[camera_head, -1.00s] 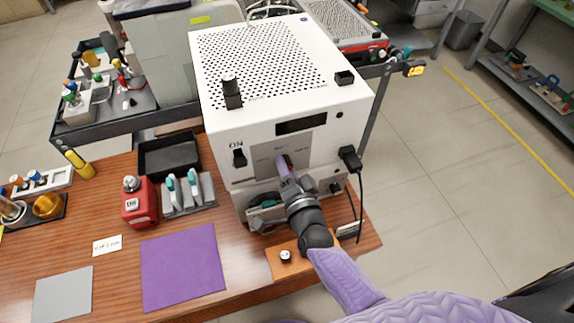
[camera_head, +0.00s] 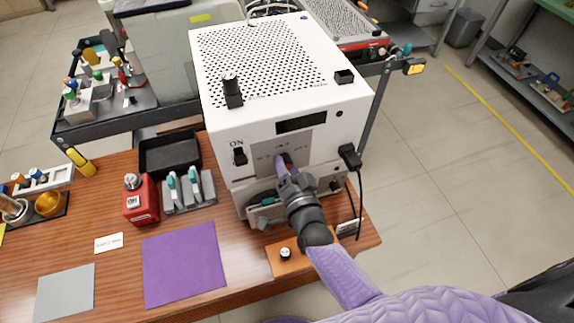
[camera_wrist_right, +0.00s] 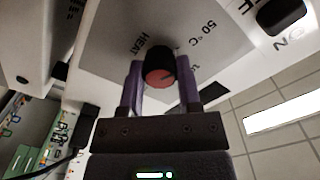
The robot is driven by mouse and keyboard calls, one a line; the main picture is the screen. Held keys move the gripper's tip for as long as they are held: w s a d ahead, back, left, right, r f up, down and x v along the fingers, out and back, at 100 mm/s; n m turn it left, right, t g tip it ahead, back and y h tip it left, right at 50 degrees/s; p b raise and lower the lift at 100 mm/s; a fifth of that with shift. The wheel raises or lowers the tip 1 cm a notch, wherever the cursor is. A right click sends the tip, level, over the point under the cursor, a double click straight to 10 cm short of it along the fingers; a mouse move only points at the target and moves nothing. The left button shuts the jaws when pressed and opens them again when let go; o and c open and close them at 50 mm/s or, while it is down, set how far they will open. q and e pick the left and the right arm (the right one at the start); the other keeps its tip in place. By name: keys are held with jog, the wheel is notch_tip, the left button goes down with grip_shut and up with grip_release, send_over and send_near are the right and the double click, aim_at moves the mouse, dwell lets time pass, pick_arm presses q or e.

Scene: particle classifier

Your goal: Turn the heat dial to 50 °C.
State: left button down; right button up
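The heat dial (camera_wrist_right: 160,72) is a black knob with a red face on the grey panel (camera_wrist_right: 105,35) of the white machine (camera_head: 345,115). In the right wrist view "HEAT" is printed to its left and "50 °C" to its upper right, both tilted. My right gripper (camera_wrist_right: 162,80) is at the dial, its two purple fingers apart on either side of the knob, with small gaps seeming to show. In the head view my right gripper (camera_head: 284,167) reaches the panel and partly hides the dial. I cannot tell the dial's exact setting. My left gripper is not in view.
A black switch (camera_head: 239,156) marked ON sits left of the panel. A black plug (camera_head: 349,157) with a hanging cable is on the right. A red device (camera_head: 141,200), a black tray (camera_head: 169,154) and a purple mat (camera_head: 184,264) lie on the table to the left.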

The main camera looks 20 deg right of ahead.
jog(key=o, duration=0.5)
jog(key=shift+c, duration=0.2)
jog(key=s+p, duration=0.1)
jog(key=s, duration=0.9)
jog(key=shift+d, duration=0.15)
